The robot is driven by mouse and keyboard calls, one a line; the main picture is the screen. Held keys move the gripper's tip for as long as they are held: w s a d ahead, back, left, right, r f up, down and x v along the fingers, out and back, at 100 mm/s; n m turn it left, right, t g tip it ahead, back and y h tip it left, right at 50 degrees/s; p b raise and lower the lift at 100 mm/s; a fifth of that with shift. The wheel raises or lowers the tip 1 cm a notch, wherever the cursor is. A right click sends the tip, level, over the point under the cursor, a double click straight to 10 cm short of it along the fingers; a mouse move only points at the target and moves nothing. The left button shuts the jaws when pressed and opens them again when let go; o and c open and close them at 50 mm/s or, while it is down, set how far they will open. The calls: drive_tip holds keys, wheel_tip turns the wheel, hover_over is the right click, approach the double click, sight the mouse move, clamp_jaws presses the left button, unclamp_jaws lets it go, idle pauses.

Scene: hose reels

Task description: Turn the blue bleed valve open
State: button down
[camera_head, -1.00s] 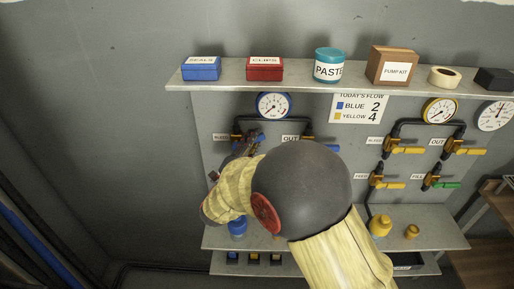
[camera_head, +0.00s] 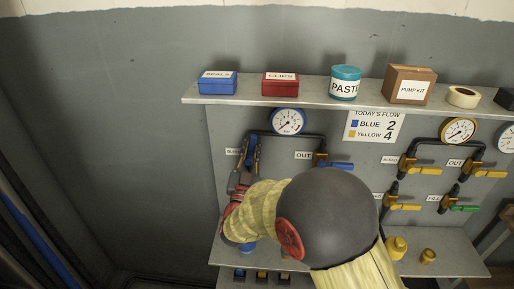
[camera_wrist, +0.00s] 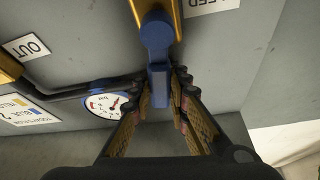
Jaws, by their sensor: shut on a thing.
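The blue bleed valve has a brass body (camera_wrist: 165,10) and a blue lever (camera_wrist: 157,85), seen close up in the wrist view. The lever points away from the body, between the fingers of my gripper (camera_wrist: 163,80), which is shut on it. In the head view my gripper (camera_head: 249,158) is at the left end of the blue row, under the blue-rimmed gauge (camera_head: 288,121). There the lever (camera_head: 250,146) stands roughly upright between the fingers, and my wrist and arm hide the lower part of this valve and what is below it.
The OUT valve with a blue lever (camera_head: 340,165) is close to the right. Yellow-lever valves (camera_head: 405,160) and one green lever (camera_head: 463,208) are farther right. A shelf (camera_head: 300,95) with boxes is above; a lower shelf (camera_head: 450,258) holds yellow jars. The wall at left is clear.

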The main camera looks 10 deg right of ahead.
drive_tip(key=shift+w+a+n+t+y, duration=0.15)
drive_tip(key=shift+a+n+y, duration=0.2)
drive_tip(key=shift+n, duration=0.45)
drive_tip(key=shift+a+n+t+y, duration=0.15)
drive_tip(key=shift+a+n+y, duration=0.15)
drive_tip(key=shift+n, duration=0.5)
drive_tip(key=shift+y, duration=0.25)
drive_tip(key=c, duration=1.7)
unclamp_jaws()
drive_tip(key=v, duration=1.2)
drive_tip(key=shift+a, duration=0.1)
